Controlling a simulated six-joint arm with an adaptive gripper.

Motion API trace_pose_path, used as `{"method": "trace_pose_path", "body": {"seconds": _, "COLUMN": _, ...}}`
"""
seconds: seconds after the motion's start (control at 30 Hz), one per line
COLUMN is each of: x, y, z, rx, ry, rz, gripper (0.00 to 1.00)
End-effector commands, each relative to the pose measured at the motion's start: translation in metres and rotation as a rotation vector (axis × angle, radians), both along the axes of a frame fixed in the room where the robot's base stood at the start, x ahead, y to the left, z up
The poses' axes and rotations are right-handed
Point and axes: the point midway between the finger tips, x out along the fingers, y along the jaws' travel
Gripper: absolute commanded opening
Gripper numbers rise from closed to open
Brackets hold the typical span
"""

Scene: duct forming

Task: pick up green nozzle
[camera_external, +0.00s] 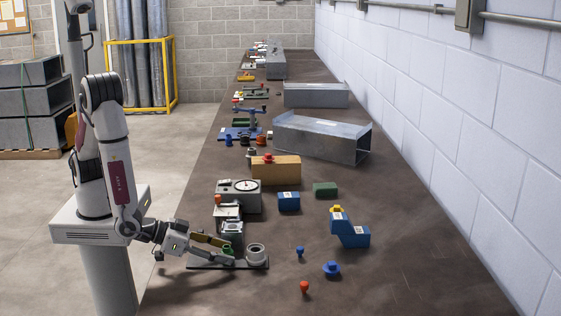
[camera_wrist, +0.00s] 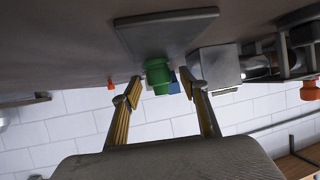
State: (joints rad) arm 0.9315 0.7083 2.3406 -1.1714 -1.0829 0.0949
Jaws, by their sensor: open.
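The green nozzle (camera_wrist: 158,76) shows in the wrist view between and beyond my two yellow fingers. In the external view the green nozzle (camera_external: 227,248) stands on a dark flat plate (camera_external: 200,265) near the table's front left. My gripper (camera_wrist: 160,90) is open, with a finger on either side of the nozzle in the picture. In the external view my gripper (camera_external: 228,247) reaches in low from the left, close to the nozzle. I cannot tell whether the fingers touch it; its far side is hidden.
A grey ring-shaped part (camera_external: 256,252) stands on the plate right of the nozzle. A grey metal block (camera_external: 231,235) stands just behind. A blue knob (camera_external: 331,269), a small blue piece (camera_external: 300,251) and an orange piece (camera_external: 304,287) lie to the right. The table's front right is clear.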

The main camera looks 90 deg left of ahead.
Motion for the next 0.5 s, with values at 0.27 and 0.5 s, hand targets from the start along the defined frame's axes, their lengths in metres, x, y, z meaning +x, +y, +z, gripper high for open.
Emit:
{"method": "trace_pose_path", "body": {"seconds": 0.27, "x": -0.0002, "y": -0.0001, "z": 0.0, "rx": 0.0, "ry": 0.0, "rz": 0.0, "gripper": 0.44}}
{"method": "trace_pose_path", "body": {"seconds": 0.5, "x": -0.0003, "y": -0.0003, "z": 0.0, "rx": 0.0, "ry": 0.0, "rz": 0.0, "gripper": 0.23}}
